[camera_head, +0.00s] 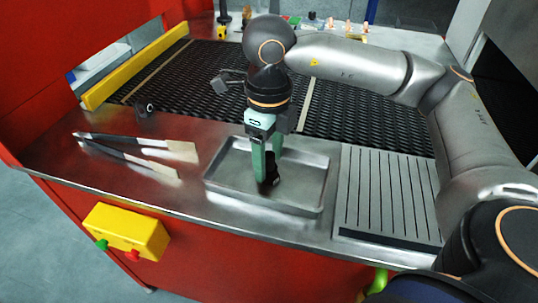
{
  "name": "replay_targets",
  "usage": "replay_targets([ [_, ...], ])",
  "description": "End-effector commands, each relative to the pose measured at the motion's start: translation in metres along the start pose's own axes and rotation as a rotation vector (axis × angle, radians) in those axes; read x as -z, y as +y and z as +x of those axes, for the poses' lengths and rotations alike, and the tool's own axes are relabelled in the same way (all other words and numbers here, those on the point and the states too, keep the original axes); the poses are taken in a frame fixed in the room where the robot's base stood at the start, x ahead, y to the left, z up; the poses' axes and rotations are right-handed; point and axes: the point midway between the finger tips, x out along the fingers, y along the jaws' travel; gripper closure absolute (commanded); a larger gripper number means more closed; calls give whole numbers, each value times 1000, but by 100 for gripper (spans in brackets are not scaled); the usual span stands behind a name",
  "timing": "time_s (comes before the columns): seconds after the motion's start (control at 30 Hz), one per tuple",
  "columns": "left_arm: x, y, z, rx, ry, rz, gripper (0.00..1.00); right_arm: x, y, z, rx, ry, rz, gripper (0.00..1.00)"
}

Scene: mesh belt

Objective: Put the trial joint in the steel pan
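The steel pan (316,190) is a shallow grey metal tray on the steel counter at the front middle. My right gripper (268,172) points down into it with its green fingers. A small dark piece (270,181), which looks like the trial joint, sits between the fingertips, inside the pan's outline. It fills the gap between the fingers, so the gripper looks shut on it. It is low over the pan floor; I cannot tell whether it touches. Part of it is hidden by the near finger. My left gripper is not in view.
Tongs (140,150) lie left of the pan. A slotted grey plate (388,195) is right of the pan. A yellow button box (127,231) hangs in front.

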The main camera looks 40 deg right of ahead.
Motion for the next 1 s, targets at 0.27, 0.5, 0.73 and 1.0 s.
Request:
replay_targets([
  [0.27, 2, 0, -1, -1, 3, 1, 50, 0, 0, -1, 0, 0, 0, 31],
  [0.5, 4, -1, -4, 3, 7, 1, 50, -1, 0, -30, 1, -5, 0, 31],
  [0.73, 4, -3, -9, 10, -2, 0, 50, -1, 0, -85, 2, -5, 0, 31],
  [1.0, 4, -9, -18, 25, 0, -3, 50, 0, 0, -119, 2, -1, 0, 31],
])
